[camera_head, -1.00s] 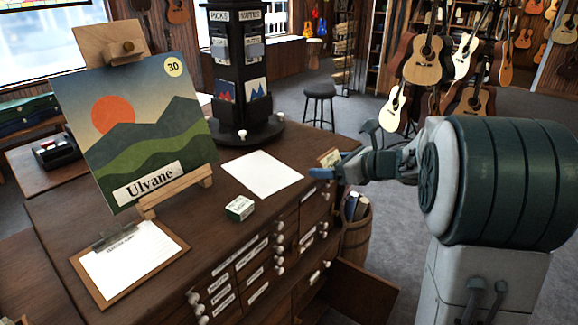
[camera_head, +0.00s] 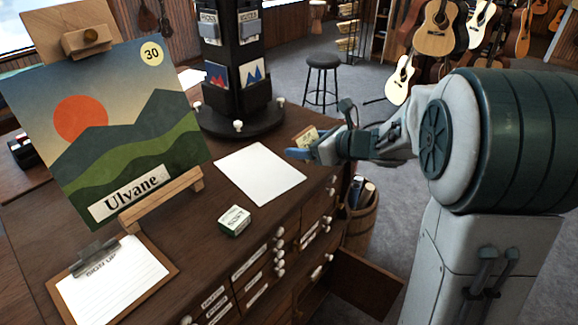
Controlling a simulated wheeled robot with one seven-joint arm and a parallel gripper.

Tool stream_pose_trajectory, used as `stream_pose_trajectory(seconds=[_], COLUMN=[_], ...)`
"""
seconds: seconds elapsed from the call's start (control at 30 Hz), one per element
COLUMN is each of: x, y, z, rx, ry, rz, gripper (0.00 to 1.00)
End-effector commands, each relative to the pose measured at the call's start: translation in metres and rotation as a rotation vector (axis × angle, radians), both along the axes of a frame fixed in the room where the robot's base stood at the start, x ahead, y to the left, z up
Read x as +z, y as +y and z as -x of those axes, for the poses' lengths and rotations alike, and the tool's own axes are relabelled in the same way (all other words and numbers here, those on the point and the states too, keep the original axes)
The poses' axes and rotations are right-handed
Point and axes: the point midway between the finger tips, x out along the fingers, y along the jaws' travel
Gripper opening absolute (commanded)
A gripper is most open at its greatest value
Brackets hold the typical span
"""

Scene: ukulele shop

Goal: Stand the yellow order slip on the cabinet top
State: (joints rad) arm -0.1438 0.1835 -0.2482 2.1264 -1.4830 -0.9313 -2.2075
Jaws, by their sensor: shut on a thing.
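The yellow order slip (camera_head: 306,137) is a small pale-yellow piece, upright and slightly tilted, at the tip of my gripper (camera_head: 312,150). My gripper is shut on it above the right edge of the cabinet top (camera_head: 200,262), just right of a white sheet. The fingers hide the slip's lower part. The cabinet top is dark brown wood, with labelled drawers on its front.
On the cabinet top are a white sheet (camera_head: 260,174), a small green-and-white box (camera_head: 235,221), a clipboard (camera_head: 112,280), an easel with a landscape picture (camera_head: 115,130) and a black rotating rack (camera_head: 235,80).

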Motion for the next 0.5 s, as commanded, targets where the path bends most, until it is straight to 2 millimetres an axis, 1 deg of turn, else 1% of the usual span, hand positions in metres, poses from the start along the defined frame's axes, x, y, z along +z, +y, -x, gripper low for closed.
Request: stream_pose_trajectory(seconds=[0.03, 0.2, 0.37, 0.5], x=[-0.006, -0.022, -0.031, -0.049], y=[0.012, 0.036, 0.043, 0.043], z=[0.004, 0.012, 0.014, 0.014], rx=[0.003, 0.001, -0.003, -0.004], ry=[0.005, 0.001, 0.002, 0.006], rz=[-0.001, -0.001, 0.001, 0.002], gripper=[0.5, 0.5, 0.5, 0.5])
